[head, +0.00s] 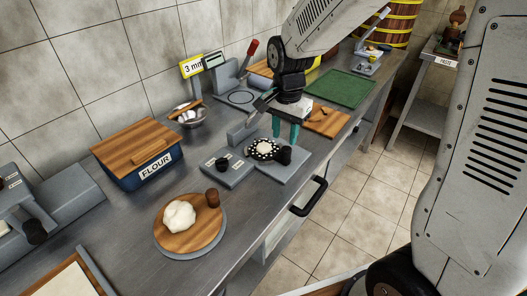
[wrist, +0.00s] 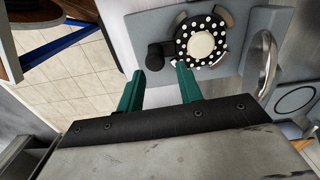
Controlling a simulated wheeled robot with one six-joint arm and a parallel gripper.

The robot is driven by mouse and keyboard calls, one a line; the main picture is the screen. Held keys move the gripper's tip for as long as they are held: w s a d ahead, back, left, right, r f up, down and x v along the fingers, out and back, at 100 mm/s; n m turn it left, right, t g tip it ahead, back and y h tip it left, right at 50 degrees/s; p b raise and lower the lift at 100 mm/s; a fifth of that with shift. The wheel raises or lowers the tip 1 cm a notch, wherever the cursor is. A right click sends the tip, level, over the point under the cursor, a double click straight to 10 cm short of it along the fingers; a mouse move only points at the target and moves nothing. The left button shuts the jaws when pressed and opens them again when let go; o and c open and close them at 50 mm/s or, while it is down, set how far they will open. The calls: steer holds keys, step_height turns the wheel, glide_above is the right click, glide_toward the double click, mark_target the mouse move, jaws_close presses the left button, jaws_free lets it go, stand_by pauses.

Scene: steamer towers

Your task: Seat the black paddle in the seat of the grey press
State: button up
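The black paddle (head: 262,149) is a white-dotted disc with a pale round piece on top and a stubby black handle (head: 284,155). It lies on the grey press (head: 286,172); the wrist view shows the paddle (wrist: 216,58) with curved rim pieces (wrist: 227,18) of the seat around it. I cannot tell whether it is fully down. My gripper (head: 287,132) is above the press, its green fingers spread. In the wrist view my gripper (wrist: 160,76) has nothing between its fingers; the handle (wrist: 154,56) appears just beyond the gap. I cannot tell their height difference.
A metal lever (wrist: 266,62) rises beside the paddle. A wooden board (head: 327,121) lies to the right, a round board with dough (head: 179,215) in front. The counter's front edge is close.

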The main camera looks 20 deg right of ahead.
steer(key=shift+r, duration=0.45)
steer(key=o, duration=0.5)
steer(key=shift+o, duration=0.2)
step_height(320, 180, up, 8)
stand_by(0.4)
steer(key=shift+f, duration=0.1)
